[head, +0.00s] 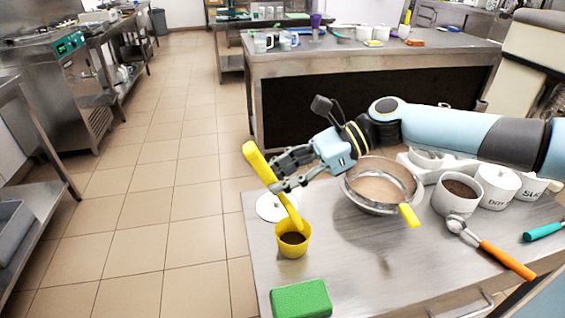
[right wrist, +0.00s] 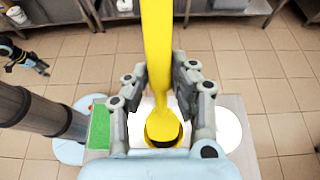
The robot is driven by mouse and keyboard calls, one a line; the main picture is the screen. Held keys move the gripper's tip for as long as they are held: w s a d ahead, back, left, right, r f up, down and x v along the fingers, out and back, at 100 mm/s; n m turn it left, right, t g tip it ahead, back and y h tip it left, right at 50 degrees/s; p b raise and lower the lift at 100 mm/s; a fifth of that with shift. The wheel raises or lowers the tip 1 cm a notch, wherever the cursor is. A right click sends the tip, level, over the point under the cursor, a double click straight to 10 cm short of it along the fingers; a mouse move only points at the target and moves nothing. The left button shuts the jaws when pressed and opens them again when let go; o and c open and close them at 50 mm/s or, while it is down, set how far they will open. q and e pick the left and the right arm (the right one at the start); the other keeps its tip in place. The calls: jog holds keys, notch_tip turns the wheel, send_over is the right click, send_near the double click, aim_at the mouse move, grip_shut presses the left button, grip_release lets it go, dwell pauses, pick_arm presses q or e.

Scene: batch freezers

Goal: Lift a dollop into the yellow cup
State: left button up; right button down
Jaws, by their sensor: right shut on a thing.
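The yellow cup (head: 293,246) stands upright near the left edge of the steel table, with dark brown stuff inside. My right gripper (head: 272,178) is shut on a long yellow spoon-like tool (head: 254,160). The tool is tilted, its upper end up and left, and its lower end reaches down to the cup's mouth. In the right wrist view the tool (right wrist: 157,50) runs between the fingers and its lower end overlaps the yellow cup, so contact with the contents cannot be told. My left gripper (right wrist: 30,58) shows small and far left in the right wrist view; its jaws are unclear.
A metal bowl (head: 352,201) with tan contents and a yellow handle is right of the cup. A green sponge (head: 301,299) lies in front, a white disc (head: 268,207) behind. White pots (head: 497,186) and an orange-handled scoop (head: 505,261) are right. The front middle table is clear.

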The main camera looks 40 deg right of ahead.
pick_arm(q)
notch_tip(320, 180, down, 7)
jog(key=w+a+b, duration=0.1)
jog(key=b, duration=0.6)
notch_tip(320, 180, up, 8)
jog(key=p, duration=0.8)
jog(key=shift+w+r, duration=0.15)
jog(key=shift+w, duration=0.15)
pick_arm(e)
jog(key=w+a+f+g+h, duration=0.4)
jog(key=a+f+g+h, duration=0.1)
jog(key=h, duration=0.5)
jog(key=shift+w+a+g, duration=0.2)
jog(key=shift+a+g, duration=0.3)
jog(key=shift+a, duration=0.6)
jog(key=shift+f, duration=0.1)
